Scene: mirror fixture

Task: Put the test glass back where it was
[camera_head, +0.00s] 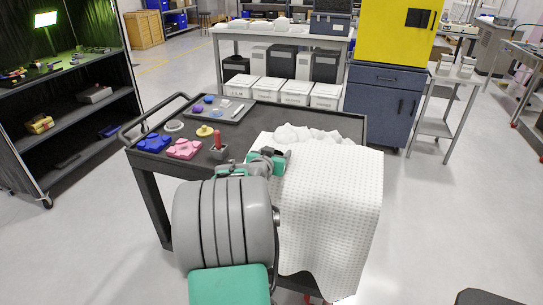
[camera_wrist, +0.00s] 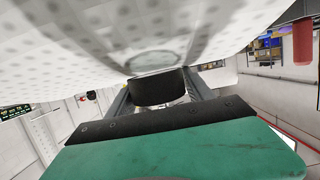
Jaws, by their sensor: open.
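My gripper (camera_head: 272,158) is over the cart top, at the left edge of the white dotted cloth. In the wrist view its fingers (camera_wrist: 160,95) stand apart, so it is open. A clear round disc, which looks like the test glass (camera_wrist: 154,60), shows just beyond the fingertips against the cloth. A short black cylinder (camera_wrist: 158,90) sits below it between the fingers. I cannot tell whether the disc touches the cylinder or the fingers. In the head view my arm and gripper hide this spot.
The dark cart (camera_head: 262,112) holds a blue block (camera_head: 153,143), a pink block (camera_head: 184,149), a pale ring (camera_head: 174,126), a yellow piece (camera_head: 205,131) and a red-handled item (camera_head: 218,141) in a holder. A grey tray (camera_head: 240,117) lies behind. The white cloth (camera_head: 330,200) drapes over the right side.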

